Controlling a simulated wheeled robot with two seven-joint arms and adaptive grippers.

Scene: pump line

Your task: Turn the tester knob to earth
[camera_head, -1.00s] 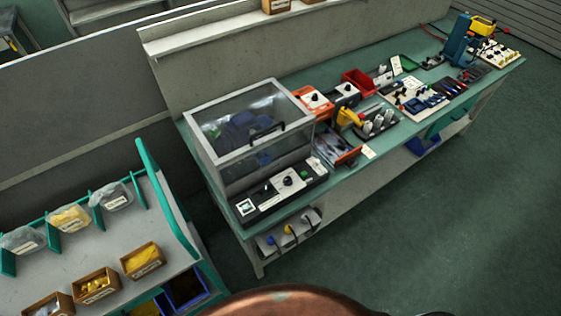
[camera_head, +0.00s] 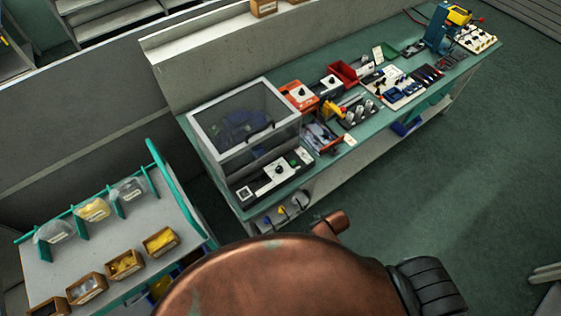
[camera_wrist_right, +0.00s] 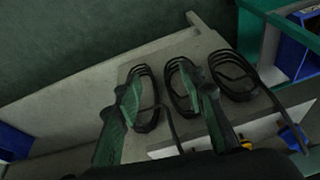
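Several units with knobs stand on the green bench, and I cannot tell which is the tester or read any knob setting. A black and white panel with a dark knob (camera_head: 279,169) lies in front of a clear-lidded box (camera_head: 243,122). An orange box (camera_head: 297,97) with a knob and a dark box with a pale face (camera_head: 331,84) stand behind, to the right. My right gripper (camera_wrist_right: 168,97) shows in the right wrist view, its green fingers apart and empty, in front of coiled black leads (camera_wrist_right: 181,90) by the bench's lower shelf. My left gripper is not in view.
Yellow and blue plugs show below the panel in the head view; a blue one (camera_wrist_right: 292,138) shows in the right wrist view. A trolley (camera_head: 103,240) with parts bins stands left. A red bin (camera_head: 343,73) and tools crowd the bench.

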